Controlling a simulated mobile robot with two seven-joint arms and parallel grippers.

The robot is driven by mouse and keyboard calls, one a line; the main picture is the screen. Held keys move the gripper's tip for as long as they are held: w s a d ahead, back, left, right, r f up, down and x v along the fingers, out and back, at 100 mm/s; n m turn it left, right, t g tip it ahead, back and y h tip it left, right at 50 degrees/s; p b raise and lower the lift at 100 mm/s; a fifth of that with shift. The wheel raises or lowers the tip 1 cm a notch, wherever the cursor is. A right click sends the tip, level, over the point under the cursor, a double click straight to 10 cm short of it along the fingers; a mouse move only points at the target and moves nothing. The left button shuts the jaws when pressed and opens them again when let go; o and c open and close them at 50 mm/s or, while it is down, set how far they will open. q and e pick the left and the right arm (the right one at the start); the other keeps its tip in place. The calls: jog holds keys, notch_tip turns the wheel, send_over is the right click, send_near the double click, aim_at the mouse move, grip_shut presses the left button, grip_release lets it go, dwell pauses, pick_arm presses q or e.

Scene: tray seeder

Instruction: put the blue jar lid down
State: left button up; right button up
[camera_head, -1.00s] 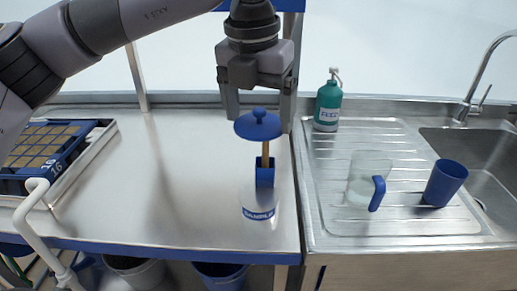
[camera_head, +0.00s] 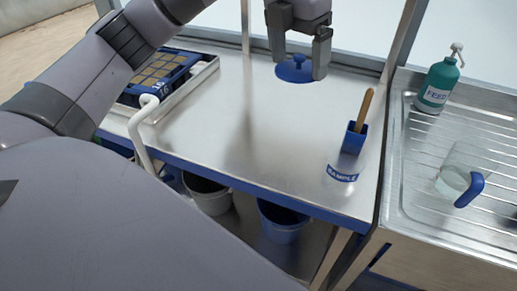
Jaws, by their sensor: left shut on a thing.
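The blue jar lid (camera_head: 290,75), a flat disc with a small knob, is at the back middle of the steel bench. My left gripper (camera_head: 300,67) reaches down over it and is shut on it, with a finger on either side of the knob. I cannot tell whether the lid touches the bench or hangs just above it. The clear jar with the SAMPLE label (camera_head: 342,173) stands uncovered near the bench's front right corner. A blue scoop (camera_head: 354,138) with a wooden handle stands up in it. My right gripper is not in view.
A seed tray (camera_head: 155,78) lies at the bench's left, near a white bent pipe (camera_head: 142,130). A green FEED bottle (camera_head: 437,82) and a clear jug with a blue handle (camera_head: 468,190) stand on the drainer at right. The bench's middle is bare.

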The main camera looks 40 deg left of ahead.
pick_arm(q)
send_over(265, 151)
notch_tip(265, 151, down, 2)
jog(key=f, duration=0.7)
jog(key=f+b, duration=0.1)
jog(key=f, duration=0.7)
jog(key=shift+s+a+b, duration=0.1)
jog(key=shift+s+b, duration=0.1)
jog(key=shift+b, duration=0.1)
jog(key=shift+f, duration=2.6)
jog(key=shift+f, duration=0.15)
jog(key=o, duration=0.8)
